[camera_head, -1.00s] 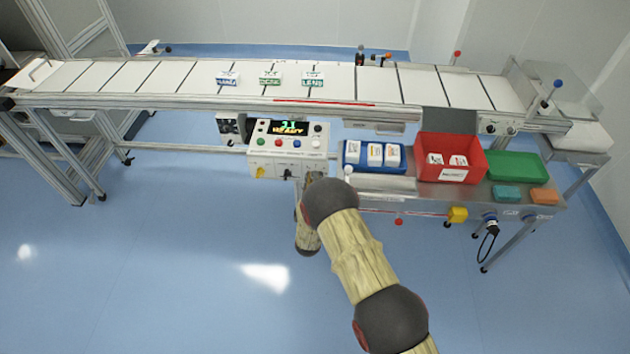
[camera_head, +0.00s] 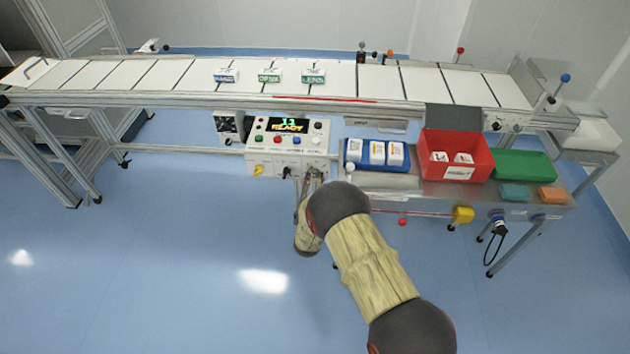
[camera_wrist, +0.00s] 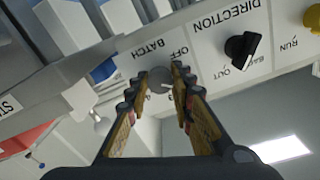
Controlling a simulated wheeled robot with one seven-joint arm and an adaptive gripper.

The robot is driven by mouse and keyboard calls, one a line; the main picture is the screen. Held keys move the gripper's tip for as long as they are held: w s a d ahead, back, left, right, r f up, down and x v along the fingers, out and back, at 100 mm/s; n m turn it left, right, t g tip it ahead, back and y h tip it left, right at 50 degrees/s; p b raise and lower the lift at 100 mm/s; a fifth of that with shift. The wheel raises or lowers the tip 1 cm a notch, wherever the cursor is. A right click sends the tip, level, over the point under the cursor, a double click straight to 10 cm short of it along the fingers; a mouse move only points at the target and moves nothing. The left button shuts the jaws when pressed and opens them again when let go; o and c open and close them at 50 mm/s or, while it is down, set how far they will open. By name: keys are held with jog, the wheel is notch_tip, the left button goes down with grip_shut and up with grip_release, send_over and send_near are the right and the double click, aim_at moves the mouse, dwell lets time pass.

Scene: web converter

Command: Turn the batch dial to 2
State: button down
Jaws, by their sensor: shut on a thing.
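The batch dial (camera_wrist: 158,77) is a grey round knob on the white control panel (camera_head: 265,154), beside the printed words BATCH and OFF in the wrist view. My gripper (camera_wrist: 160,82) has its two fingers on either side of the dial and is shut on it. The fingers hide part of the dial and its other marks, so I cannot read its setting. In the head view my gripper (camera_head: 314,181) is at the panel's lower right corner, and the dial is hidden there. The panel's display (camera_head: 288,125) shows green digits above yellow text that seems to read READY.
A black direction knob (camera_wrist: 240,48) sits beside the dial, with a yellow run knob (camera_wrist: 312,17) beyond it. A steel side table with a blue tray (camera_head: 353,155) and red bin (camera_head: 483,160) stands right of the panel. The conveyor (camera_head: 430,88) runs behind.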

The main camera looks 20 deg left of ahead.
jog(key=shift+r+m, duration=0.1)
jog(key=shift+m, duration=0.3)
jog(key=c, duration=1.5)
grip_release()
jog(key=shift+c, duration=0.2)
jog(key=v, duration=1.2)
